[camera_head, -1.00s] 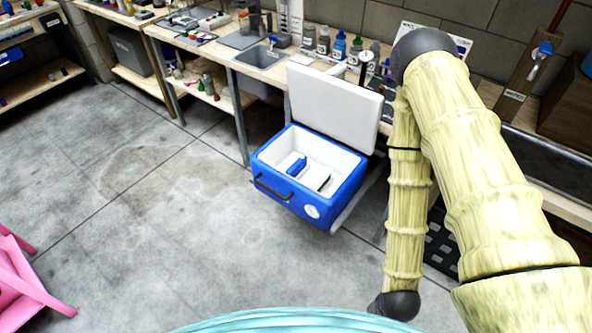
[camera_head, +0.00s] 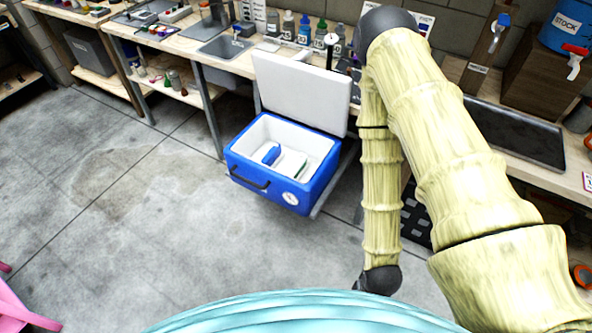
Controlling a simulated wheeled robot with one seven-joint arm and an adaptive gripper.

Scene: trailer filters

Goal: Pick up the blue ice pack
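The blue ice pack (camera_head: 271,155) appears to be the small blue block lying inside the open cooler, toward its left side. The cooler (camera_head: 265,188) is a blue box with a white interior, a black front handle and a white lid (camera_head: 301,92) raised at the back. A white item with a dark green edge (camera_head: 293,164) lies to the right of the blue block. My arm, with pale bamboo-like links, hangs at the right of the cooler, apart from it. My gripper is not visible.
A workbench (camera_head: 180,46) with bottles (camera_head: 304,32) and a sink runs behind the cooler. A dark tray (camera_head: 515,133) and a brown wooden box (camera_head: 540,78) sit on the right. A pink object (camera_head: 20,312) is at lower left. The floor left of the cooler is clear.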

